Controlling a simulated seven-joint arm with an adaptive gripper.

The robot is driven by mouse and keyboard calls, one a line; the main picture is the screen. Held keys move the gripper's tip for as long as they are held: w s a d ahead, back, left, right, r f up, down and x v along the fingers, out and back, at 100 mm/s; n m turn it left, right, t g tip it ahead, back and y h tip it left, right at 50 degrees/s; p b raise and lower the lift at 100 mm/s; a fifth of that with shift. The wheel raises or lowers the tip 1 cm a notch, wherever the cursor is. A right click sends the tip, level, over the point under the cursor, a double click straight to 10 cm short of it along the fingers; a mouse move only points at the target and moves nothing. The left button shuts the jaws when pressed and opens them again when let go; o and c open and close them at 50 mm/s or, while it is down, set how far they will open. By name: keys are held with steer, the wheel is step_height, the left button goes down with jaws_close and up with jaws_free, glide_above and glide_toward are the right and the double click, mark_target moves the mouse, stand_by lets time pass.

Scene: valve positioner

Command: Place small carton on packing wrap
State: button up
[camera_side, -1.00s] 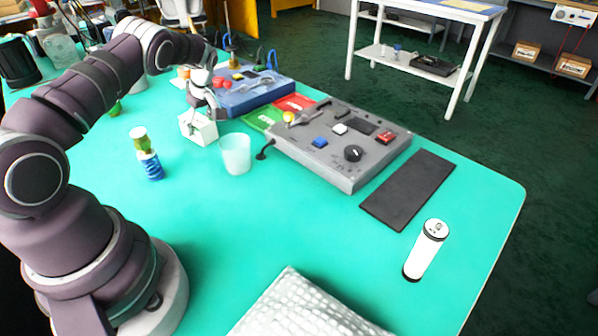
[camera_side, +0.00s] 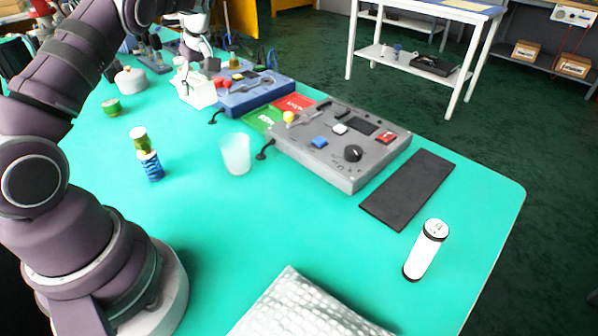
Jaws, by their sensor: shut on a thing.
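The small carton (camera_side: 198,93) is a white box with its lower part clear of my fingers. My gripper (camera_side: 190,74) is shut on it from above, at the upper left by the blue block; the fingertips are small and partly merge with the white carton. The carton appears to be held up off the table, though its exact height is hard to tell. The packing wrap (camera_side: 305,308) is a pale, bubbly sheet at the bottom edge, partly cut off by the frame and far from my gripper.
A frosted cup (camera_side: 236,153), a green-and-blue stacked item (camera_side: 147,155) and a grey control panel (camera_side: 340,145) stand mid-table. A black mat (camera_side: 408,188) and a white cylinder (camera_side: 427,250) are at the right. The table between cup and wrap is clear.

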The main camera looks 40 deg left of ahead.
steer(key=w+d+r+m+t+h, duration=0.1)
steer(key=w+d+m+t, duration=0.15)
steer(key=d+m, duration=0.5)
steer(key=w+d+r+m+t+h, duration=0.1)
steer(key=w+d+m+t, duration=0.2)
steer(key=d, duration=0.8)
steer(key=m+g+h, duration=0.5)
steer(key=m+h, duration=0.2)
steer(key=m, duration=1.9)
glide_above(306, 324)
step_height(306, 324, down, 5)
steer(key=shift+s+f, duration=0.1)
steer(key=shift+s, duration=0.05)
steer(key=shift+f, duration=0.3)
